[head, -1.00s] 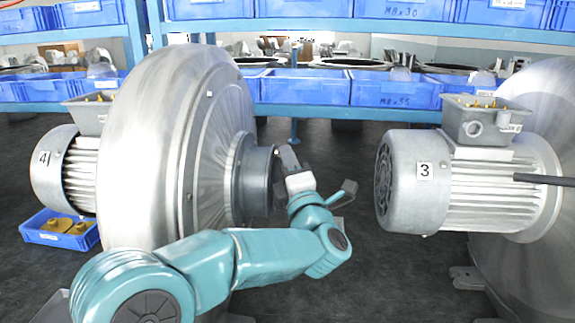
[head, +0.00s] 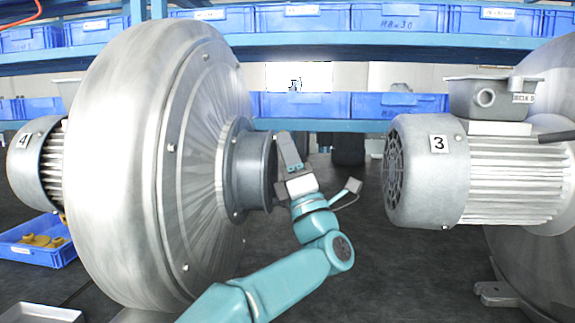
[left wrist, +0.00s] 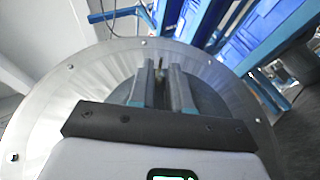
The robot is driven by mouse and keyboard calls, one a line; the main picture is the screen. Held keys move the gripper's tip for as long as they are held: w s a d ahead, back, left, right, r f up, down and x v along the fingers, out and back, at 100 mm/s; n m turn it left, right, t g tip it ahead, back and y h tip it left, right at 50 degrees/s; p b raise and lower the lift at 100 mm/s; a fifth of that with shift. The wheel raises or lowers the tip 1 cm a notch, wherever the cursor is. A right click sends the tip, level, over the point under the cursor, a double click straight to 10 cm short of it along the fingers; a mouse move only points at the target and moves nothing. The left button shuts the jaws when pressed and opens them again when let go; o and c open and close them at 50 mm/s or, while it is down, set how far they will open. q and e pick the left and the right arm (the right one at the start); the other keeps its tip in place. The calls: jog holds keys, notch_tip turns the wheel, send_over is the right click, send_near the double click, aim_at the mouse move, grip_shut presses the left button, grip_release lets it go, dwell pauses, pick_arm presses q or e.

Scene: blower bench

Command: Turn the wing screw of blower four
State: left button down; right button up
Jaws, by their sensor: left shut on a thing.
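Blower four (head: 150,165) is the large silver housing at the left of the head view, with its motor marked 4 (head: 35,165). Its dark round inlet flange (head: 247,172) faces right. My left gripper (head: 284,140) is at the flange's opening, its fingers pointing up in the picture. In the left wrist view, the two fingers (left wrist: 160,72) are close together in front of the round blower face (left wrist: 95,85). They are shut on a thin piece between them, the wing screw (left wrist: 161,68), mostly hidden by the fingers. In the head view the screw cannot be made out. My right gripper is not in view.
Blower three's motor (head: 430,175) stands to the right, a gap away from my left gripper. A blue shelf (head: 330,41) with blue bins runs behind. A blue bin with yellow parts (head: 40,255) is at lower left. Dark floor is clear between the blowers.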

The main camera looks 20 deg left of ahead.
pick_arm(q)
jog(key=shift+n+y, duration=0.3)
jog(key=shift+n, duration=0.1)
jog(key=c, duration=1.1)
grip_release()
jog(key=b+v, duration=0.1)
jog(key=v, duration=0.6)
jog(key=shift+s+d+f+b, duration=0.1)
jog(key=shift+d+f+b, duration=0.05)
jog(key=shift+b, duration=0.25)
jog(key=shift+o, duration=0.5)
